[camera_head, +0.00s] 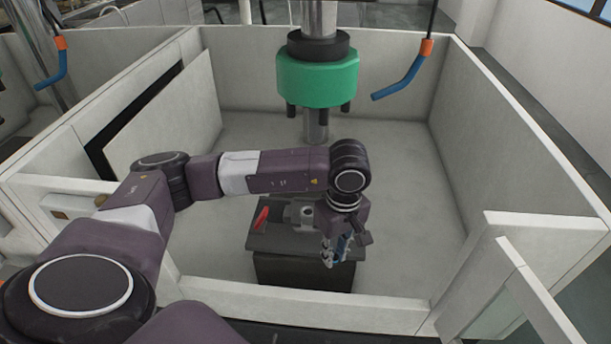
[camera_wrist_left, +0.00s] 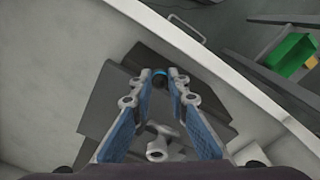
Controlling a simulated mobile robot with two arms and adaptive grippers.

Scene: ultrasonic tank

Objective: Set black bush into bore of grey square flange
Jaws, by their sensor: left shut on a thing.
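My left gripper (camera_head: 337,252) is above the front right part of a dark stand. In the left wrist view its blue fingers (camera_wrist_left: 160,80) close at their tips on a small dark round piece with a cyan edge, which looks like the black bush (camera_wrist_left: 159,82). The bush cannot be made out in the head view. A grey block with a round opening, which looks like the grey square flange (camera_head: 298,215), sits on the stand, left of the gripper and partly behind it. The bush is apart from it. My right gripper is not in view.
The dark stand (camera_head: 275,241) is inside a pale walled tank (camera_head: 400,308). A red item (camera_head: 261,219) lies at the stand's left. A green-collared column (camera_head: 318,78) hangs behind. A green bin (camera_wrist_left: 290,54) lies outside the wall.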

